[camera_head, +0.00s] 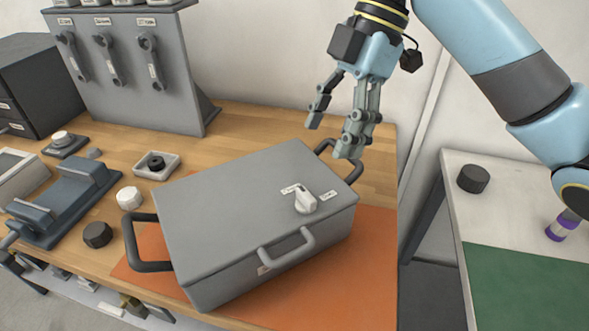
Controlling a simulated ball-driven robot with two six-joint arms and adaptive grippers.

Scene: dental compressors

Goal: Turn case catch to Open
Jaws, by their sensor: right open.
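A grey case (235,210) sits shut on an orange mat (360,265) on the wooden bench. A white catch knob (305,200) stands on its lid near the front right, with a small label on either side. The label text is too small to read surely. The knob's pointer leans up and left, toward the left label (291,189). My right gripper (328,142) is open and empty, above the case's back right corner, apart from the knob. My left gripper is not in view.
The case has a front handle (287,251) and dark side handles. A grey panel with levers (130,70) stands at the back left. Knobs, a small tray (156,166) and a blue-grey fixture (62,205) lie left of the case. A separate table (500,205) stands right, across a gap.

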